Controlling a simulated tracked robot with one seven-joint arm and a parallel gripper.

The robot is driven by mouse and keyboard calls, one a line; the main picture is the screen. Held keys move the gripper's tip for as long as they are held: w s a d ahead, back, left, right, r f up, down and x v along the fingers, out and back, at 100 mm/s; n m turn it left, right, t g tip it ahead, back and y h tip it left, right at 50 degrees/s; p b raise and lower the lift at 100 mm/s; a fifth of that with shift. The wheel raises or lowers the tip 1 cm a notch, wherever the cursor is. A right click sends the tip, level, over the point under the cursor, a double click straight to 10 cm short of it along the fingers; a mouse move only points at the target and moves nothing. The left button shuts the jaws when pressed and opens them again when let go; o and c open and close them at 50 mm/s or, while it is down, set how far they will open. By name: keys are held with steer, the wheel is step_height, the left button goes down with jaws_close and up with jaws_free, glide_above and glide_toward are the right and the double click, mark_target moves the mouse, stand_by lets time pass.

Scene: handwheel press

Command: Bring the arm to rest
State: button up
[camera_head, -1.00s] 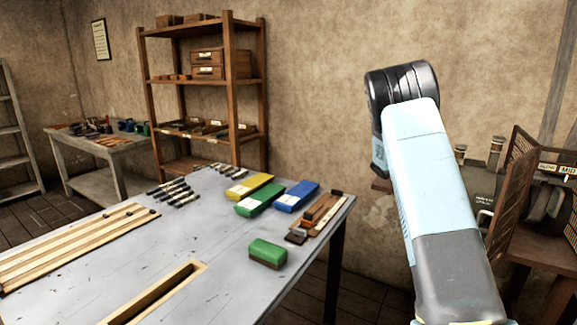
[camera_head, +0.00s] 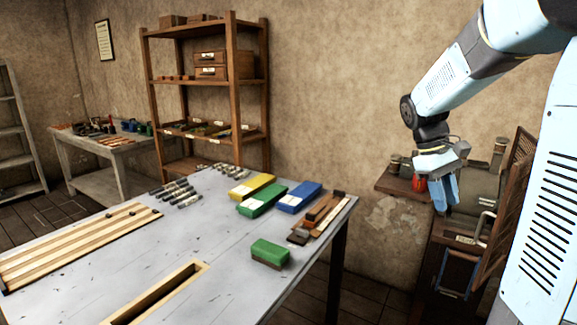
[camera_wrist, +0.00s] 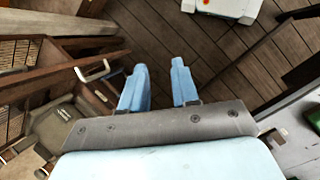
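My gripper (camera_head: 446,194) hangs at the right of the head view, fingers pointing down, in front of the dark machine by the wall. In the wrist view my gripper (camera_wrist: 158,92) shows two blue fingers spread apart with bare plank floor between them. It holds nothing. My arm (camera_head: 455,78) reaches in from the upper right and bends down at the wrist.
A grey table (camera_head: 200,231) bears a green block (camera_head: 269,252), coloured boxes and wooden slats. A dark machine (camera_head: 480,180) with a slatted wooden door (camera_head: 510,200) stands behind my gripper. A wooden shelf (camera_head: 232,95) stands at the back wall. Floor shows between table and machine.

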steer(key=s+a+r+m+t+y, duration=0.3)
steer(key=s+a+t, duration=0.5)
steer(key=s+a, duration=0.4)
steer(key=shift+s+a+r+m+y, duration=0.25)
steer(key=shift+s+m, duration=0.25)
steer(key=shift+s, duration=1.65)
steer(key=shift+d, duration=0.1)
